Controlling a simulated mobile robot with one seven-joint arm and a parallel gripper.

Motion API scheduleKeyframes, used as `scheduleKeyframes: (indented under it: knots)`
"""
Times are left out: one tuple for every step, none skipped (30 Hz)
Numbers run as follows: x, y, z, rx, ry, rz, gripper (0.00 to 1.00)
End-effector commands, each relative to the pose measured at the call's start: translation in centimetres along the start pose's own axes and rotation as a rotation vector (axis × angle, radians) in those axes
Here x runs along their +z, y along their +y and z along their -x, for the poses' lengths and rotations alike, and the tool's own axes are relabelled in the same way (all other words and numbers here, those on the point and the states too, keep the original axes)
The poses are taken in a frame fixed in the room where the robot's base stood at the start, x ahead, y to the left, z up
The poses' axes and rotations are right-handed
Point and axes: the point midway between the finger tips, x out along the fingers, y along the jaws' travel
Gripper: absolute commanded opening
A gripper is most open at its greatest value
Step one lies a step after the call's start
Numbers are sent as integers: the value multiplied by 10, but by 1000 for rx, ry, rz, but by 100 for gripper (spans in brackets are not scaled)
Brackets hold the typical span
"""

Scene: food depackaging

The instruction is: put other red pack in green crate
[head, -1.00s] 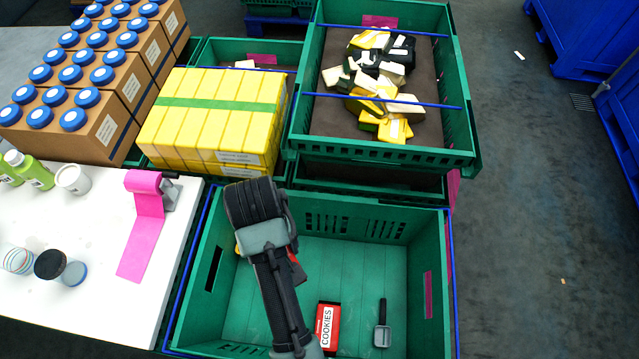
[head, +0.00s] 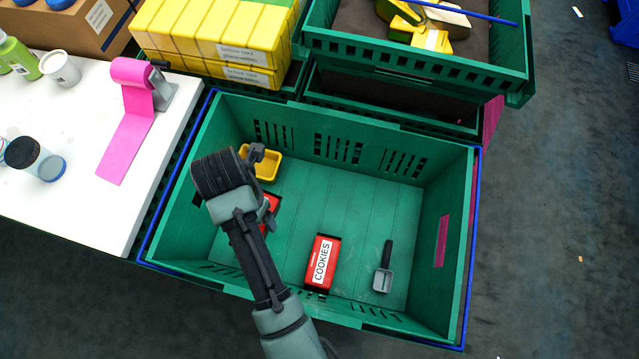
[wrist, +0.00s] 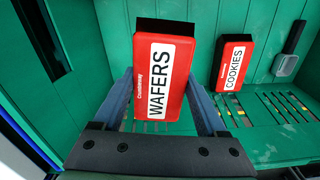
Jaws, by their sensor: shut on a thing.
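The large green crate (head: 420,165) stands in front of me, and its inside is open to view. A red cookies pack (head: 321,262) lies on its floor near the front, and it also shows in the wrist view (wrist: 233,63). My gripper (wrist: 163,92) is shut on a red wafers pack (wrist: 160,77), with a finger on each side of it. In the head view, only part of the wafers pack (head: 271,206) shows beside my arm. It is inside the crate's left half; I cannot tell whether it touches the floor.
A yellow tray (head: 266,166) lies in the crate's back left corner. A grey scoop (head: 383,270) lies at the right. The crate's middle and back right floor are clear. A white table (head: 75,170) with a pink tape dispenser (head: 150,88) is at the left; another green crate (head: 420,60) stands behind.

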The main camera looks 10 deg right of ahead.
Motion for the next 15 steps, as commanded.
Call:
scheduleKeyframes:
  knots:
    - [-2, 2, -5, 1, 0, 49, 6]
    - [-3, 2, -6, 1, 0, 75, 6]
    - [-4, 3, -7, 2, 0, 103, 6]
    - [-4, 3, -8, 2, 0, 118, 6]
    - [-5, 4, -8, 2, 0, 130, 6]
    - [-5, 4, -8, 2, 0, 139, 6]
    - [-5, 4, -8, 2, 0, 143, 6]
    - [-5, 4, -8, 2, 0, 145, 6]
    - [-5, 4, -8, 2, 0, 145, 6]
    - [-5, 4, -8, 2, 1, 145, 6]
    - [-5, 4, -10, 1, 1, 144, 6]
    - [-5, 4, -14, 0, 2, 143, 6]
    - [-6, 3, -19, 0, 3, 143, 6]
    - [-6, 3, -25, -1, 4, 143, 6]
    - [-6, 3, -33, -1, 4, 142, 6]
